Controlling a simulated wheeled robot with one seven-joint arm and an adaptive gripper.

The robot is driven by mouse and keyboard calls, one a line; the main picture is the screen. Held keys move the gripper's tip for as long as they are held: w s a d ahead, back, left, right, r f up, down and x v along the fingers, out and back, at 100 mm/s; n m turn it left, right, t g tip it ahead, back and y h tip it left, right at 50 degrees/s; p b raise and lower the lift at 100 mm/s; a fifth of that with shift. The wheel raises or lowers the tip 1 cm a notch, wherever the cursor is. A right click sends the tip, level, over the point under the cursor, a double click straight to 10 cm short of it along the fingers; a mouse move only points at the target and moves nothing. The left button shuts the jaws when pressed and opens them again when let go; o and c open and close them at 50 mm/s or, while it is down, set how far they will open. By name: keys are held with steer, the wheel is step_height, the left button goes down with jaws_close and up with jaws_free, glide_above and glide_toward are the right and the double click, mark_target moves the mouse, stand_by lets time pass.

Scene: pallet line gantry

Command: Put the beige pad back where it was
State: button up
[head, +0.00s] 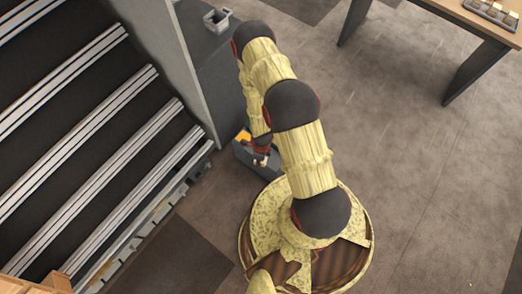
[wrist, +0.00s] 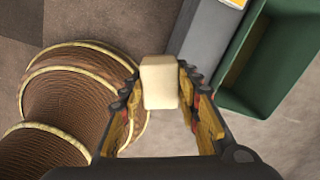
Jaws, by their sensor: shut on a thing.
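The beige pad (wrist: 160,82) is a small pale block held between the fingertips of my gripper (wrist: 160,90), near the middle of the wrist view. My gripper is shut on it, with a finger on either side. In the head view my gripper (head: 262,154) is low beside the grey cabinet, partly hidden by my arm, and the pad is a tiny pale spot there. In the wrist view nothing touches the pad from below that I can make out.
A green open bin (wrist: 225,88) lies right of the pad in the wrist view. A wooden table (head: 470,18) at upper right carries a tray (head: 491,13) of small pale pieces. Open floor lies between.

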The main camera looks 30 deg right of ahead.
steer(key=shift+s+d+f+g, duration=0.1)
steer(key=shift+s+f+g, duration=0.2)
steer(key=shift+s+f, duration=0.35)
steer(key=w+d+f+b, duration=0.1)
steer(key=w+d+f, duration=0.1)
steer(key=w+f, duration=0.1)
steer(key=w+d+f+b, duration=0.2)
steer(key=w+f, duration=0.1)
steer(key=w, duration=0.1)
steer(key=w+d+f+b, duration=0.2)
steer(key=w+f, duration=0.1)
steer(key=w, duration=0.1)
steer(key=shift+w+d+f, duration=0.1)
steer(key=shift+w+d, duration=0.15)
steer(key=shift+w+d+f+b, duration=0.1)
steer(key=shift+w+f+b, duration=0.1)
steer(key=shift+f+b, duration=1.2)
steer(key=shift+f+p, duration=0.35)
steer(key=shift+f, duration=0.15)
steer(key=o, duration=1)
